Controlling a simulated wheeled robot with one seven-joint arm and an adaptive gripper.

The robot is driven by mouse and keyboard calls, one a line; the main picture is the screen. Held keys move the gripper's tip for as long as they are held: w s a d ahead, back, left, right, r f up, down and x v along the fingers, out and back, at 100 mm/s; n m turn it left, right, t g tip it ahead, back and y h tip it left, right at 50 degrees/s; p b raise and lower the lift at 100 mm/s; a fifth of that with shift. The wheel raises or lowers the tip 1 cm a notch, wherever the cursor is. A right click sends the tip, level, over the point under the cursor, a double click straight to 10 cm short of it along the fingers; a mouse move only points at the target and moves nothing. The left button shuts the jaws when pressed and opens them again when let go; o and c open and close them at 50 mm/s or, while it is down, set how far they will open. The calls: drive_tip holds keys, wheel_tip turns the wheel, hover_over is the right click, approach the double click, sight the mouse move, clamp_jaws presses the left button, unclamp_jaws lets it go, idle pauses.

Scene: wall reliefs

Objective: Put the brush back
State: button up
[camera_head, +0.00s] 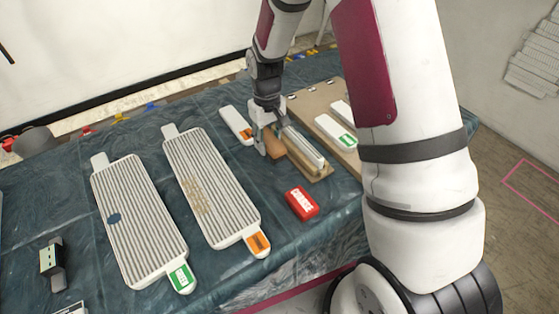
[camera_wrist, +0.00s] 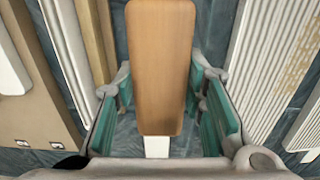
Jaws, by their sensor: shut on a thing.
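The brush looks like a brown wooden block with rounded corners (camera_head: 275,147). It stands out in the middle of the wrist view (camera_wrist: 160,65), with a small white piece showing at its lower end. My gripper (camera_head: 266,138) is shut on the brush. In the wrist view the teal pads of my gripper (camera_wrist: 160,110) are on both sides of it. The brush is at or just above the table cloth; I cannot tell whether it touches. Right beside it is a wooden base with a long white bar (camera_head: 305,148).
Two ribbed white panels (camera_head: 140,225) (camera_head: 212,185) lie to the left. A red box (camera_head: 301,203) lies in front. A beige board (camera_head: 352,157) with white pieces is at the right. A dark device (camera_head: 52,262) sits at the left. Blue cloth covers the table (camera_head: 225,285). My arm hides the table's right part.

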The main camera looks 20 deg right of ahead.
wheel_tip(320, 180, down, 8)
drive_tip(key=shift+f, duration=0.1)
idle(0.4)
drive_tip(key=shift+f, duration=0.1)
drive_tip(key=o, duration=1.1)
